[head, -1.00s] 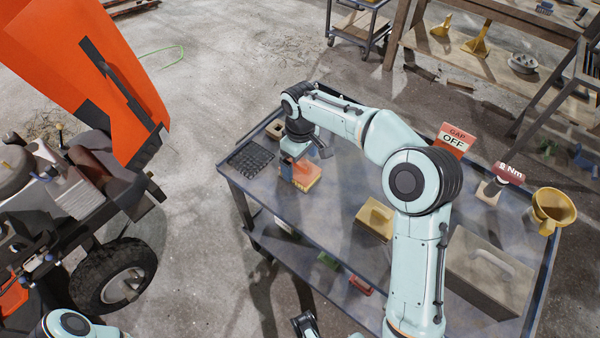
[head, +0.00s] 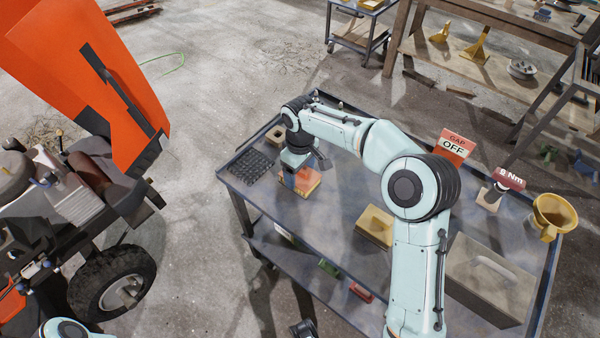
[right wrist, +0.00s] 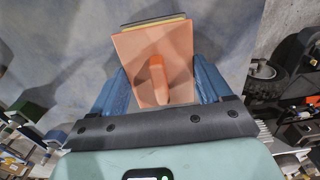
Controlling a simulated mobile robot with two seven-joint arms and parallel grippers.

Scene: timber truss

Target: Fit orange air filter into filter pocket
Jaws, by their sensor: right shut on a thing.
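The orange air filter (head: 309,183) is on the top of the blue-grey cart, near its left end. My right gripper (head: 296,178) reaches down over it. In the right wrist view, the filter (right wrist: 178,46) is a flat orange block with a raised grip (right wrist: 158,80) and a pale edge at its far side. The blue fingers of the right gripper (right wrist: 157,88) stand on both sides of the grip, shut on the filter. I cannot tell whether the filter touches the cart top. I cannot make out the filter pocket. My left gripper is not clearly seen.
The cart top (head: 335,210) also bears a black grid mat (head: 250,165), a yellow block (head: 375,225), a grey case (head: 490,278), signs and a yellow funnel (head: 553,213). An orange-hooded vehicle (head: 75,200) stands left, with open floor between it and the cart.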

